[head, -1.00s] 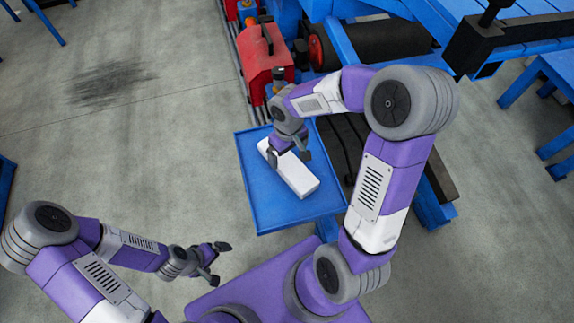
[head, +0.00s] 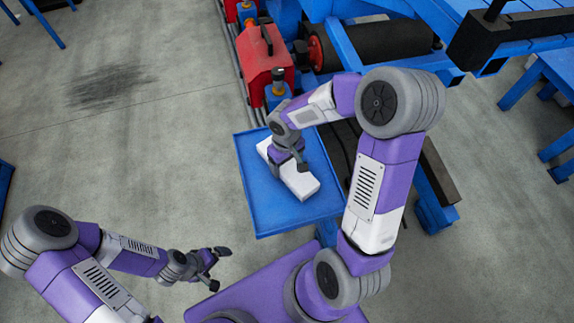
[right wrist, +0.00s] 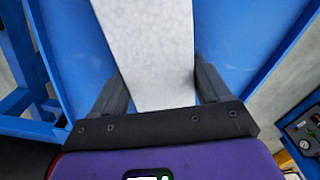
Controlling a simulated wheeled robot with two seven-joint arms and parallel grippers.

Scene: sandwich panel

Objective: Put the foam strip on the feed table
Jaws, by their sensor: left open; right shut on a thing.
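The white foam strip (head: 300,184) lies over the blue feed table (head: 262,212), a small tray-like surface with a raised rim. My right gripper (head: 287,163) is shut on the strip near its middle. In the right wrist view, the strip (right wrist: 152,45) runs between the two dark fingers of my right gripper (right wrist: 152,88), with blue surface on both sides. I cannot tell whether the strip touches the table. My left gripper (head: 217,266) is open and empty, low at the left, away from the table.
A red machine unit (head: 262,60) stands just behind the blue table. A dark roller (head: 375,44) in a blue frame is at the back right. The grey floor (head: 150,150) to the left is clear.

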